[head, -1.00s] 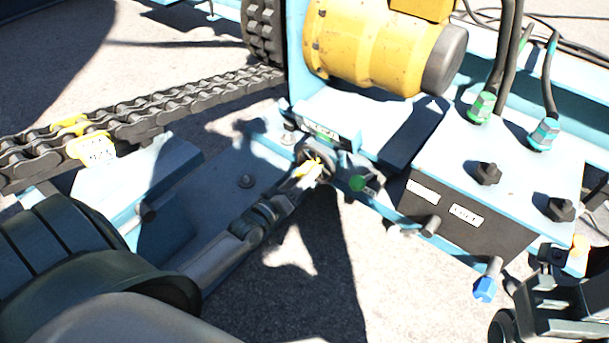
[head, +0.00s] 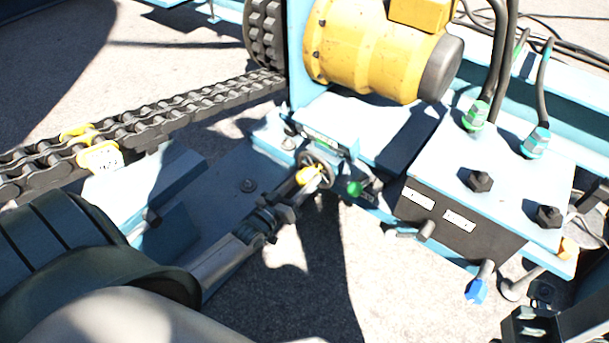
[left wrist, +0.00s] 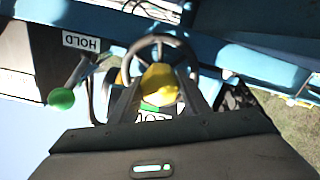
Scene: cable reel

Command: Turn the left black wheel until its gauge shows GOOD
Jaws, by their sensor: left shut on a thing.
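The black wheel (head: 326,163) is a thin dark ring with a yellow hub (head: 308,174), on the blue frame right of my left arm. In the left wrist view the wheel ring (left wrist: 160,40) stands upright behind the fingers. My left gripper (head: 298,187) reaches it from the lower left. Its two dark fingers are shut on the yellow hub (left wrist: 160,84), one on each side. The gauge strip (head: 323,140) sits just above the wheel; its text is too small to read. A partly hidden plate with green and white (left wrist: 153,115) shows below the hub in the wrist view.
A green-tipped lever (head: 354,188) stands close right of the wheel. A dark box (head: 460,225) with white labels and bolts is further right. A chain (head: 150,120) runs at left, below a yellow motor (head: 370,50). My right gripper (head: 530,325) is partly cut off at bottom right.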

